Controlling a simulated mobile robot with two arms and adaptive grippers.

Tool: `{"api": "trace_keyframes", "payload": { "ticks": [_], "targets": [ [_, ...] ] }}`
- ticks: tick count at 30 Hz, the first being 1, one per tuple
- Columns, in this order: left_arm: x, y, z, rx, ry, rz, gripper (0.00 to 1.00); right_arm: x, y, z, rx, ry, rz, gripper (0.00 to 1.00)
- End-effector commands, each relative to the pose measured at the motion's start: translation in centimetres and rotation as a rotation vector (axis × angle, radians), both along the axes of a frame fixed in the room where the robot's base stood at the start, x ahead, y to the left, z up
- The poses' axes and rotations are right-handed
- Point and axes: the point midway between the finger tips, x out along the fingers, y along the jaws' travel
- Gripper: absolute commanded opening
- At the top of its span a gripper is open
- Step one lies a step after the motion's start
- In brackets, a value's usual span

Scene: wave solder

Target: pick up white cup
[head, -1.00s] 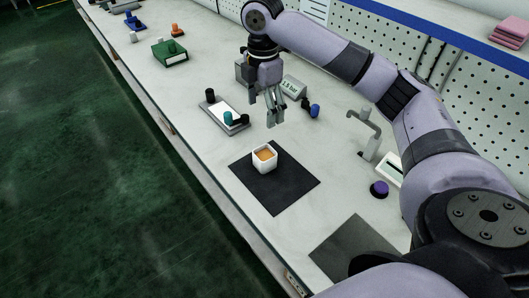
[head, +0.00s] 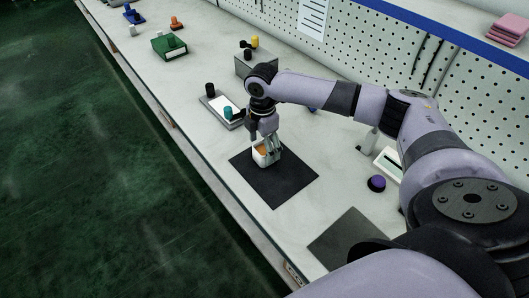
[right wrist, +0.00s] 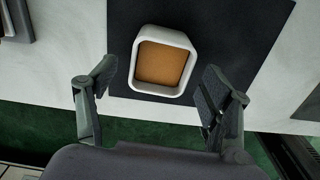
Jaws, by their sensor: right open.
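The white cup (head: 262,158) is squarish with an orange-brown fill and stands upright on a dark mat (head: 270,193). In the right wrist view the cup (right wrist: 162,32) shows from above, ahead of and between the two fingers. My right gripper (head: 271,147) is right over the cup and hides part of it in the head view. In the right wrist view my right gripper (right wrist: 155,95) is open, with a gap on each side of the cup and nothing held. My left gripper is not in view.
A tray with a teal-topped item (head: 228,113) lies just beyond the mat. A purple knob (head: 376,183) and a second dark mat (head: 348,238) are to the right and nearer. A green box (head: 170,47) is farther back. A pegboard (head: 400,60) stands behind the bench.

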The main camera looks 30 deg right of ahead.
Motion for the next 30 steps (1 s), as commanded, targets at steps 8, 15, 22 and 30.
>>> {"api": "trace_keyframes", "payload": {
  "ticks": [8, 15, 22, 30],
  "targets": [
    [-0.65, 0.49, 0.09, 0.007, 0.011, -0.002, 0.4, 0.01, -0.05, -1.53, -0.001, -0.001, 0.0, 0.73],
    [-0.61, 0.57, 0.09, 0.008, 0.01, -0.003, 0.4, 0.02, -0.03, -1.48, -0.001, -0.001, 0.0, 0.65],
    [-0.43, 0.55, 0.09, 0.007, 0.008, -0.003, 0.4, 0.03, -0.02, -1.46, -0.001, -0.001, 0.0, 0.49],
    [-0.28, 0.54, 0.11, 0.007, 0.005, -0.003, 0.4, 0.03, -0.03, -1.45, -0.001, -0.001, 0.0, 0.31]
  ]
}}
